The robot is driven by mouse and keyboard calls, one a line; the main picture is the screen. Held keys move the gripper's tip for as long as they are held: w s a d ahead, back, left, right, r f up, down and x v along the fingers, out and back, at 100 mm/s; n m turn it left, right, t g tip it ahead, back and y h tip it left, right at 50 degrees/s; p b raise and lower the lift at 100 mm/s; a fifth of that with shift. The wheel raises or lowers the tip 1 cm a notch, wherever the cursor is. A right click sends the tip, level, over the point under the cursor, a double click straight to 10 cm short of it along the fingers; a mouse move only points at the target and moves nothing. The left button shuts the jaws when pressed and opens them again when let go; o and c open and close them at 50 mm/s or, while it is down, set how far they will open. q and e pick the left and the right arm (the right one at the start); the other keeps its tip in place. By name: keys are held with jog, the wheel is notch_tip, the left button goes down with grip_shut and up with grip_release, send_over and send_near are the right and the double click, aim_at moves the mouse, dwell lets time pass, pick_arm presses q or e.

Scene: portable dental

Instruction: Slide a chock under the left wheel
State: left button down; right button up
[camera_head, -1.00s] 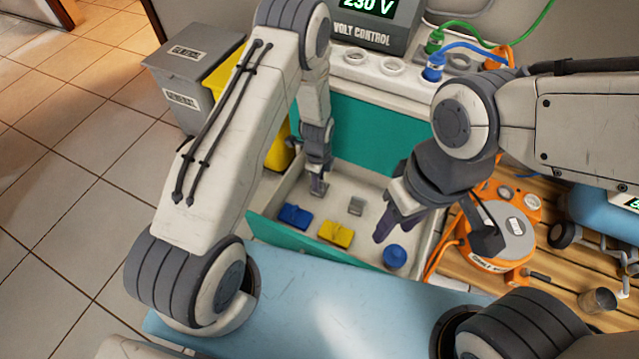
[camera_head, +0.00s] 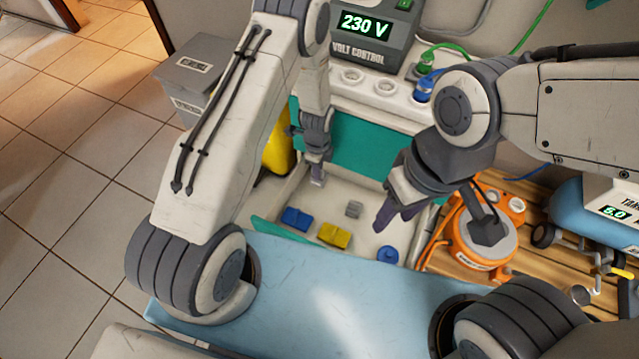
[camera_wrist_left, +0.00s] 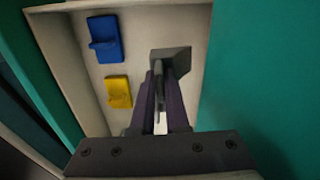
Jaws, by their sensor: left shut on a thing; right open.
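My left gripper (camera_head: 316,181) is over the back left of the open drawer. In the left wrist view its fingers (camera_wrist_left: 160,100) are shut on a grey wedge-like chock (camera_wrist_left: 174,62) by a thin upright part. The held chock is hard to make out in the head view. My right gripper (camera_head: 387,213) is open and empty over the drawer's right side. A blue tank (camera_head: 585,205) on wheels stands at the right; its dark left wheel (camera_head: 543,235) shows on the wooden boards. I cannot see any chock at this wheel.
An orange machine (camera_head: 468,250) stands between drawer and tank. A light-blue padded surface (camera_head: 330,290) lies in front.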

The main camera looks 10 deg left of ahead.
pick_arm(q)
jog(key=shift+r+p, duration=2.85)
jog(key=shift+r, duration=0.7)
jog(key=shift+f, duration=0.1)
